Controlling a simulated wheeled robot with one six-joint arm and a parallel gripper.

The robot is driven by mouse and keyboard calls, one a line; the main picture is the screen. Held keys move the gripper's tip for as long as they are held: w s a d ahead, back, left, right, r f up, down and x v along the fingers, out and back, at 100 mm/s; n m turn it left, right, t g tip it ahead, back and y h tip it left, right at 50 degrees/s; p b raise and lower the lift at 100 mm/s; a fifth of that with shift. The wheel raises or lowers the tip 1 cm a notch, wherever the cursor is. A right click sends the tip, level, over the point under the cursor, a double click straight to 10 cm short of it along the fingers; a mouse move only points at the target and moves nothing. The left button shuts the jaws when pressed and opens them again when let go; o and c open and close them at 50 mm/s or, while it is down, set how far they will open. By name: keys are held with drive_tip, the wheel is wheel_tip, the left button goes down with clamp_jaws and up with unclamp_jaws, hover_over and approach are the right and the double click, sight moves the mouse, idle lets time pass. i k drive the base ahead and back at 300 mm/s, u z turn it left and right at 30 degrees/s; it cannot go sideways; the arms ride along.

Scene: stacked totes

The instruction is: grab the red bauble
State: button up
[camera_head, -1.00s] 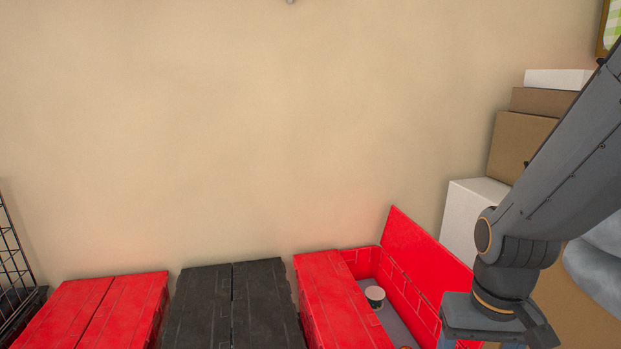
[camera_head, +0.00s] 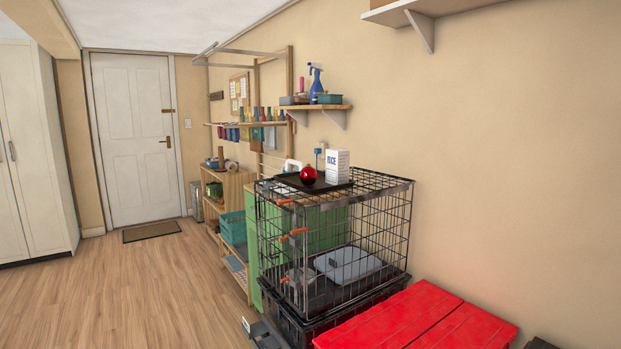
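The red bauble (camera_head: 308,175) is a shiny, dark red ball. It sits on a flat black tray (camera_head: 332,187) on top of the black wire cage (camera_head: 335,240), near the middle of the view. A white carton with dark lettering (camera_head: 337,166) stands on the tray just right of the bauble. My gripper is not in view.
Closed red totes (camera_head: 420,318) stand right of the cage against the wall. A wall shelf (camera_head: 318,108) with a blue spray bottle (camera_head: 316,80) hangs above and behind the cage. Wooden floor (camera_head: 150,285) is clear to the left, towards a white door (camera_head: 134,135).

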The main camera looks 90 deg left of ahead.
sight(308, 176)
drive_tip(key=k, duration=1)
drive_tip(key=u, duration=3.25)
drive_tip(key=i, duration=1.95)
drive_tip(key=z, duration=0.25)
